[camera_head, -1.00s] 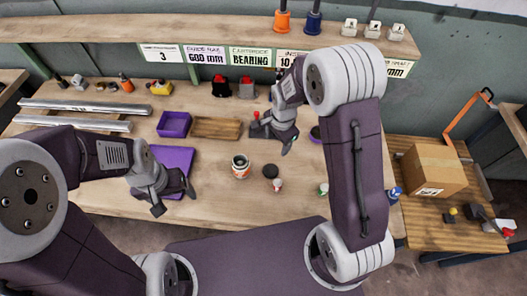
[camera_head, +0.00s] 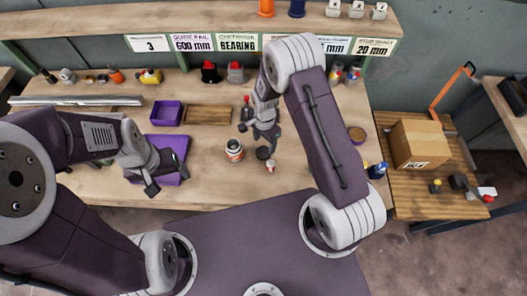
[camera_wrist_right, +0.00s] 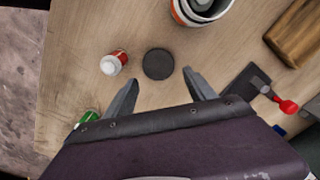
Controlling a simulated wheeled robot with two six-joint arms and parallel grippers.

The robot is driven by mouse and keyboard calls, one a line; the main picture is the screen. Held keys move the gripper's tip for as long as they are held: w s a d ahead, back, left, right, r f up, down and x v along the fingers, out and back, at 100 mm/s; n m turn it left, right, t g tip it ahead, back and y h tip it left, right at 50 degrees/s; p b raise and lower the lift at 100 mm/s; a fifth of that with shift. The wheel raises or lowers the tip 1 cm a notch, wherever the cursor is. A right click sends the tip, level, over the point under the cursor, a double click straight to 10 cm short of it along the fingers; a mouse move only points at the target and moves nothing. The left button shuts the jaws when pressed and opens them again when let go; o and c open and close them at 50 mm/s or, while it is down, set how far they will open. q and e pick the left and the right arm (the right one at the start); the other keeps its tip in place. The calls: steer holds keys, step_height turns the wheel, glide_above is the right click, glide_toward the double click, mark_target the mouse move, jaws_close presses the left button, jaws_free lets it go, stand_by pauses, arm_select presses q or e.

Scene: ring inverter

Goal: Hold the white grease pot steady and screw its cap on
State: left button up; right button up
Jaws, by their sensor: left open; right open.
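The white grease pot (camera_head: 234,150), with an orange-red band and an open top, stands on the bench. It is partly cut off at the top of the right wrist view (camera_wrist_right: 203,8). A dark round disc, apparently the cap (camera_head: 263,153), lies flat to its right; it also shows in the right wrist view (camera_wrist_right: 158,65). My right gripper (camera_head: 260,139) is open and empty, with its fingertips just short of the disc and to either side (camera_wrist_right: 160,77). My left gripper (camera_head: 168,183) is open and empty over the purple mat, left of the pot.
A small white-and-red bottle (camera_head: 271,166) stands close to the disc. A red-handled tool (camera_wrist_right: 285,106) shows beside the right finger. Bare bench lies between the purple mat (camera_head: 180,146) and pot.

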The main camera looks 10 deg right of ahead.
mark_target(263, 152)
steer(key=shift+w, duration=0.1)
steer(key=shift+f, duration=0.1)
steer(key=f, duration=0.1)
steer(key=f+p, duration=0.1)
steer(key=f, duration=0.3)
steer(key=shift+s+a, duration=0.3)
steer(key=c, duration=1.1)
